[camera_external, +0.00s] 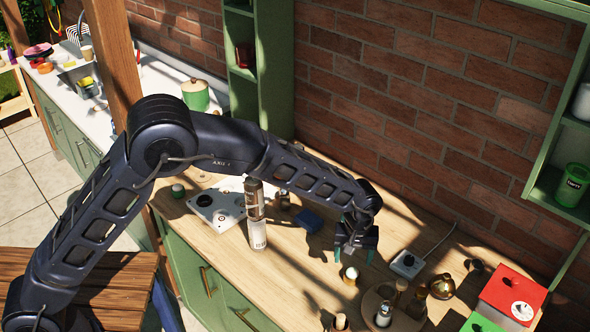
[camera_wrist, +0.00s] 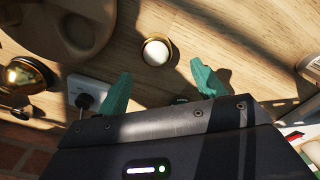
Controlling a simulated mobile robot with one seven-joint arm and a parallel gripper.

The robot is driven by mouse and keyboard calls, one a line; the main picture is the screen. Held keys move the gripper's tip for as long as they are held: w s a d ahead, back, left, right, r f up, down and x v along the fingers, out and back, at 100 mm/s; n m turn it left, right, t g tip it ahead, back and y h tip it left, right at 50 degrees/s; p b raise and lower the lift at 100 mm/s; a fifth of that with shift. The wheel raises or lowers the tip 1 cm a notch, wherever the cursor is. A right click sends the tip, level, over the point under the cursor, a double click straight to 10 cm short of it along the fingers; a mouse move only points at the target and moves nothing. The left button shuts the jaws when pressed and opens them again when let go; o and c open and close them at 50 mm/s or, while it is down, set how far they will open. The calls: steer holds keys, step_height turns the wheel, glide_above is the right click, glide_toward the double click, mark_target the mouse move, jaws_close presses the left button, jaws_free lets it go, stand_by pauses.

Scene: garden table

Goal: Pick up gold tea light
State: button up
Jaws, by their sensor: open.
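The gold tea light (camera_wrist: 156,51) is a small round candle with a white top and a gold rim. In the wrist view it stands on the wooden counter, a little beyond my gripper's fingertips and between their lines. In the external view the tea light (camera_external: 350,275) stands on the counter just below my gripper. My gripper (camera_external: 354,256) has green fingertips and points down at the counter. In the wrist view my gripper (camera_wrist: 162,78) is open, with nothing between its fingers.
A round wooden board (camera_external: 378,306) with bottles lies right of the tea light. A white power socket (camera_external: 407,264), a brass bell-like object (camera_external: 442,287) and a red box (camera_external: 508,294) are further right. A blue item (camera_external: 308,220) and a tall canister (camera_external: 256,215) stand left.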

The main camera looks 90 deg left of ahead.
mark_target(353, 269)
steer(key=shift+w+d+f, duration=0.1)
steer(key=shift+d+f, duration=0.05)
steer(key=shift+f, duration=1.45)
steer(key=shift+w+d+f, duration=0.1)
steer(key=shift+d+f, duration=0.05)
steer(key=shift+f, duration=1.4)
steer(key=c, duration=1.1)
steer(key=shift+o, duration=0.2)
steer(key=shift+r, duration=0.1)
